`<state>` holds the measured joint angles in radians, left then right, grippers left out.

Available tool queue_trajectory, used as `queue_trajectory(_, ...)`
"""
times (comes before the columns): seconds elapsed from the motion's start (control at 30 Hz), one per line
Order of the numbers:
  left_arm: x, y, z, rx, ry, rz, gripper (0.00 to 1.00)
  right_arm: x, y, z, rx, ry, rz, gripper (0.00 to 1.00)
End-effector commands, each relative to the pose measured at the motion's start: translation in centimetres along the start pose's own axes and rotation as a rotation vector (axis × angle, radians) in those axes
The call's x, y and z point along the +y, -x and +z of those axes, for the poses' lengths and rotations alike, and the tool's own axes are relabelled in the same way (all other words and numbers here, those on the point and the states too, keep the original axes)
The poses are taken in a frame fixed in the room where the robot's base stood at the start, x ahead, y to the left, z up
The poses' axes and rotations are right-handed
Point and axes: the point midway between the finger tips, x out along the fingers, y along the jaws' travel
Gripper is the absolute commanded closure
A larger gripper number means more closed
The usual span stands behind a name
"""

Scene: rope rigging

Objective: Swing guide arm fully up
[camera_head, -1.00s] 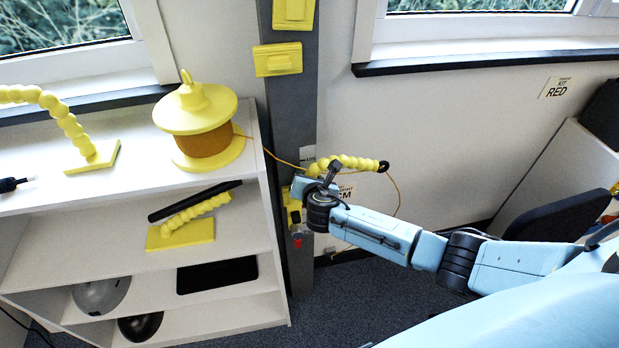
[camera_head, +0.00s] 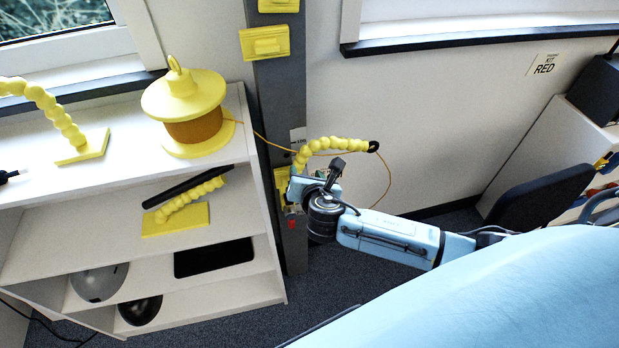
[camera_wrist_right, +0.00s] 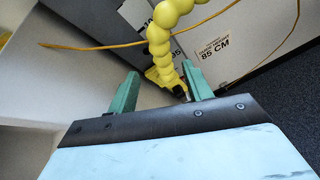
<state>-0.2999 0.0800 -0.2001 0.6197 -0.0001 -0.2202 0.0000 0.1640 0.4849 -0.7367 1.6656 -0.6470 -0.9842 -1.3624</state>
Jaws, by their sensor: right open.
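The guide arm (camera_head: 325,145) is a yellow beaded arm on the grey post (camera_head: 283,110). It rises from its mount, then bends over to the right and ends in a black ring (camera_head: 374,147). My right gripper (camera_head: 300,183) is beside the lower end of the guide arm, and its fingers are hard to make out there. In the right wrist view my right gripper (camera_wrist_right: 162,88) has its two green fingers apart. The guide arm (camera_wrist_right: 163,45) shows beyond and between them; I cannot tell whether they touch it. My left gripper is not in view.
A yellow-capped spool (camera_head: 190,105) stands on the white shelf (camera_head: 115,172), and a thin orange line runs from it past the post to the ring. Yellow holders (camera_head: 265,42) sit higher on the post. A black chair (camera_head: 540,197) stands at right.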

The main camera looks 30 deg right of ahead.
Motion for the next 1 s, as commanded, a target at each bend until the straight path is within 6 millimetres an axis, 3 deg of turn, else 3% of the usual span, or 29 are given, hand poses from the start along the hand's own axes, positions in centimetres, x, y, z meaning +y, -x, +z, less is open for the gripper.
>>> queue_trajectory(0.1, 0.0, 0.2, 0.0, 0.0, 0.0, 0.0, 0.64, 0.0, 1.9, 0.0, 0.0, 0.0, 0.002, 0.5)
queue_trajectory(0.33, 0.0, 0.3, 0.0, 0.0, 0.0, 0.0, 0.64, 0.0, 3.5, 0.0, -0.001, 0.0, 0.001, 0.5)
queue_trajectory(0.87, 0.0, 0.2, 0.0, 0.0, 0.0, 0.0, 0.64, 0.0, 3.6, 0.0, 0.0, -0.001, 0.0, 0.5)
queue_trajectory(1.0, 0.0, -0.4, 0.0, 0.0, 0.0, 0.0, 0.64, -1.4, 2.6, -2.1, 0.037, -0.055, -0.025, 0.5)
